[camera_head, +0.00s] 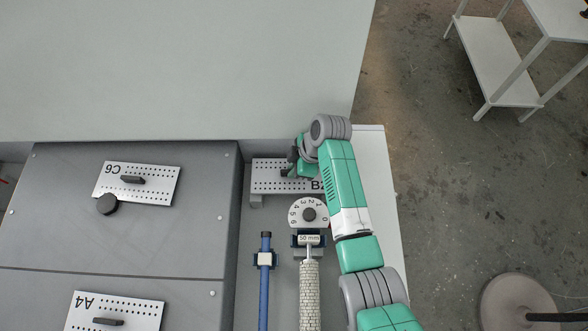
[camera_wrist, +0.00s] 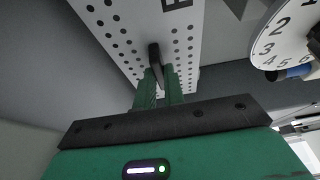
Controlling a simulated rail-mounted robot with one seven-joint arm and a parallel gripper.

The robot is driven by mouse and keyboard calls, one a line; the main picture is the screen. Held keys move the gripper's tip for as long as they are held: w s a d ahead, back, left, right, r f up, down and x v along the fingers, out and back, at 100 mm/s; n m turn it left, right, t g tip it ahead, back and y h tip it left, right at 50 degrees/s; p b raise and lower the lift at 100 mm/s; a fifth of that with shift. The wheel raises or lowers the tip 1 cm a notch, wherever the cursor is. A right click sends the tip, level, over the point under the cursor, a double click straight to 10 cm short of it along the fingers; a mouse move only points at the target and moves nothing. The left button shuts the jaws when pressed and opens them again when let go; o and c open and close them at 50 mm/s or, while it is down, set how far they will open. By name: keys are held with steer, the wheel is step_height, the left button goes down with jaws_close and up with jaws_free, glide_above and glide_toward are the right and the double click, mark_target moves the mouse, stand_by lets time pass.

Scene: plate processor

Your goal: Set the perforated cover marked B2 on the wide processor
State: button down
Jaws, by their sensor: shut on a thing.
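The perforated cover marked B2 (camera_head: 268,176) is a white plate with rows of holes at the back of the grey bench, partly hidden by my arm. My gripper (camera_head: 290,170) is over it. In the wrist view my gripper (camera_wrist: 160,78) is shut on the dark handle of the cover (camera_wrist: 119,35). Whether the cover is lifted clear of its support cannot be told. Two other perforated covers, C6 (camera_head: 156,190) and A4 (camera_head: 140,312), lie on the large dark grey unit (camera_head: 60,230) at left. Which unit is the wide processor is not marked.
A numbered dial (camera_head: 297,213) stands just in front of the B2 cover, with a 50 mm label (camera_head: 310,239) below it. A blue rod (camera_head: 264,296) and a white textured column (camera_head: 309,300) stand near. A black knob (camera_head: 107,204) sits by cover C6. A pale wall (camera_head: 180,70) is behind.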

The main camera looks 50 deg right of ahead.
steer(key=shift+f, duration=0.65)
steer(key=shift+w+f+b, duration=0.1)
steer(key=shift+f+b, duration=0.5)
steer(key=shift+f, duration=0.15)
steer(key=c, duration=1.5)
jaws_free()
steer(key=shift+a+f, duration=0.15)
steer(key=shift+f, duration=0.05)
steer(key=p+v, duration=0.2)
steer(key=v, duration=1.2)
steer(key=shift+w, duration=0.15)
steer(key=shift+a, duration=0.1)
